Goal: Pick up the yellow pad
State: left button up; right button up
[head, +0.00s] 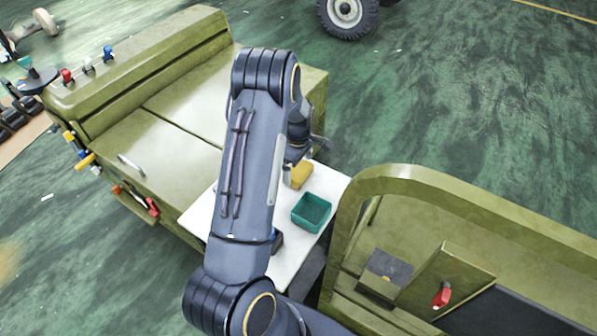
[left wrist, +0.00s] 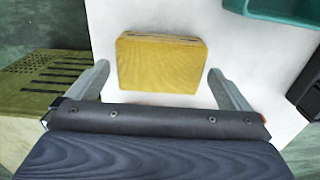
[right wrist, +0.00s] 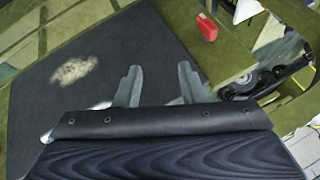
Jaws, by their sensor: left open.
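The yellow pad (head: 299,175) lies on a white tabletop (head: 334,183), partly hidden in the head view by my left arm. In the left wrist view the yellow pad (left wrist: 162,63) is a block with a darker slotted edge. My left gripper (left wrist: 158,84) is open, with one finger on each side of the pad's near part and gaps between fingers and pad. In the head view my left gripper (head: 301,155) is over the pad, largely hidden by the arm. My right gripper (right wrist: 159,84) is open and empty above a dark flat surface.
A green open bin (head: 311,212) stands on the white top close to the pad. Olive chassis bodies lie on the left (head: 175,142) and right (head: 475,230). A red part (right wrist: 207,27) shows in the right wrist view. A dark object (left wrist: 306,88) lies right of the pad.

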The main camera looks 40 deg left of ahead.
aim_at(299, 171)
pick_arm(q)
jog(key=shift+f, duration=0.4)
jog(key=shift+c, duration=0.3)
jog(key=c, duration=0.6)
jog(key=shift+c, duration=0.2)
jog(key=shift+r, duration=0.1)
jog(key=r, duration=0.4)
jog(key=shift+s+d+b, duration=0.2)
jog(key=shift+d+b, duration=0.05)
jog(key=shift+b, duration=0.15)
jog(key=s+d+r, duration=0.9)
jog(key=s, duration=0.1)
